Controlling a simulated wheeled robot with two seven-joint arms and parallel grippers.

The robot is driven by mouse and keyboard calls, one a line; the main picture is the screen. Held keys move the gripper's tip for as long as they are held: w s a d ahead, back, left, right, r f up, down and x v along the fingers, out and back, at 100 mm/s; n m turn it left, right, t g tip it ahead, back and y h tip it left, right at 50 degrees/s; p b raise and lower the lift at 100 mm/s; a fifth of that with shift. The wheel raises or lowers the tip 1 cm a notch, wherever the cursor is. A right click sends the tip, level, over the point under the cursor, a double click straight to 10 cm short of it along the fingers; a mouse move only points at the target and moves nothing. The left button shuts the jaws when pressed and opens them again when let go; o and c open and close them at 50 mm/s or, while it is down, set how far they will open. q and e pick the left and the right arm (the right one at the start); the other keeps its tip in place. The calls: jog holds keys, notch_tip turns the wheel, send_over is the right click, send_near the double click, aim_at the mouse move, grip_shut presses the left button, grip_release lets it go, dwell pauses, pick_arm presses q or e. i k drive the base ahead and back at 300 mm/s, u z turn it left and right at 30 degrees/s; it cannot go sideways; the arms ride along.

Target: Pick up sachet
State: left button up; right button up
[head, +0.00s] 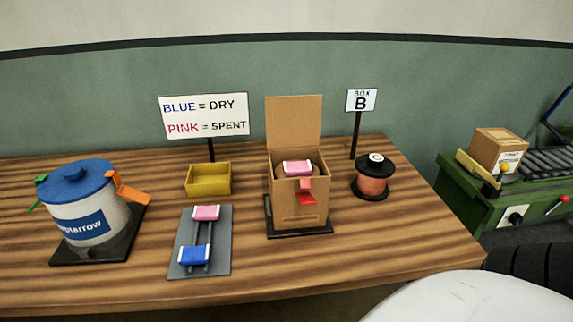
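Several small sachets show in the head view. A pink sachet (206,213) lies at the far end of a grey tray (219,264). A blue sachet (194,255) lies at the near end of the same tray. Another pink sachet (298,168) sits at the top of an open cardboard box (287,212), whose lid stands upright behind it. A sign (204,116) reads "BLUE = DRY, PINK = SPENT". Neither of my grippers shows in the head view.
A lidded tub (84,208) with a blue lid stands at the left. A yellow bin (208,179) is behind the tray. A copper-coloured spool (372,182) with a black top stands right of the box, near the "BOX B" sign (361,100). The wooden table's (350,246) right front is clear.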

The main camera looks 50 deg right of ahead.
aim_at(296, 168)
jog(key=u, duration=0.4)
jog(key=k, duration=0.8)
jog(key=z, duration=1.05)
jog(key=i, duration=1)
jog(key=z, duration=0.7)
